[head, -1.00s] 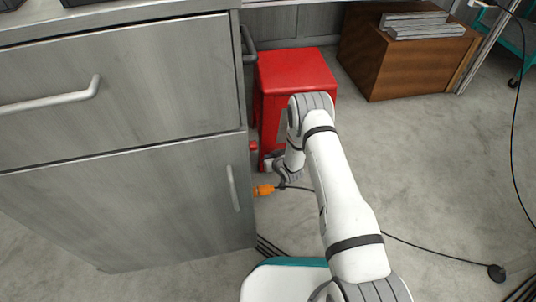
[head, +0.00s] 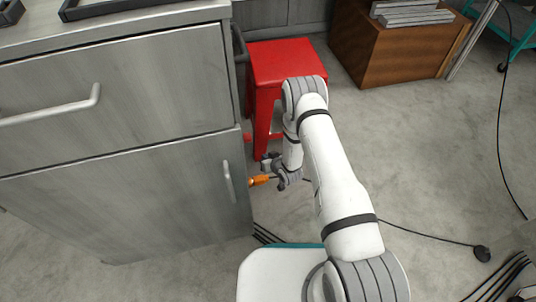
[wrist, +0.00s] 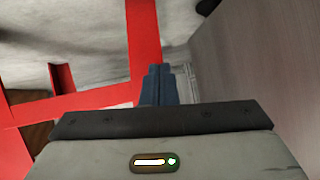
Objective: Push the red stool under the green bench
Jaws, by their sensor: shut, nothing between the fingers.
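The red stool (head: 286,62) stands upright on the floor just right of the grey cabinet, in the upper middle of the head view. In the wrist view its red leg and crossbars (wrist: 144,40) show close ahead. My gripper (head: 267,160) is low beside the stool's near leg, partly hidden by my wrist. Its closed fingers (wrist: 158,84) hold nothing and point toward the red leg. I cannot tell whether they touch it. I cannot make out a green bench for certain; a teal frame (head: 512,28) shows at the top right.
A grey cabinet (head: 120,190) with handles fills the left. A brown wooden box (head: 385,55) stands right of the stool. An orange connector (head: 261,181) lies near the gripper. Black cables (head: 430,234) cross the floor. Open floor (head: 430,150) lies to the right.

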